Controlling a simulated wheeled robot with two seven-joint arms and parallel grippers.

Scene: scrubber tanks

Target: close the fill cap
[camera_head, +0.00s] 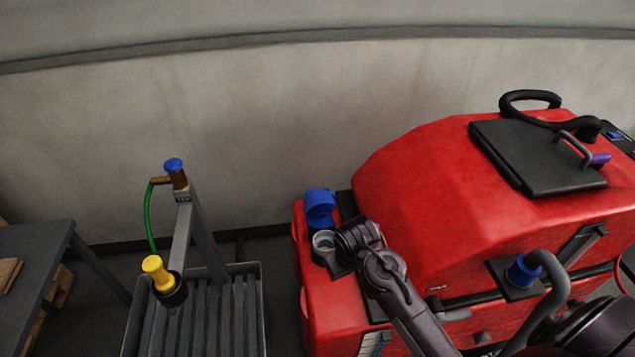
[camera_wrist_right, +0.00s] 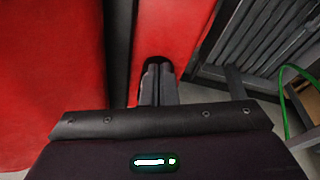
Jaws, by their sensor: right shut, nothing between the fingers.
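The blue fill cap (camera_head: 319,206) stands open at the left end of the red scrubber machine, tipped up behind its filler neck. The round grey filler neck (camera_head: 323,241) below it is uncovered. My right arm reaches in from the lower right, and its gripper (camera_head: 338,266) is beside the neck, on its near right side. The fingers also show in the right wrist view (camera_wrist_right: 158,72), shut and empty over the red body. The cap is not visible in the right wrist view. My left gripper is not in view.
The red scrubber body (camera_head: 430,170) rises right of the cap, with a black lid (camera_head: 530,155) on top. A slatted grey tray (camera_head: 235,310) and a post with a green hose (camera_head: 149,220) stand left. A dark table (camera_head: 40,245) is further left.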

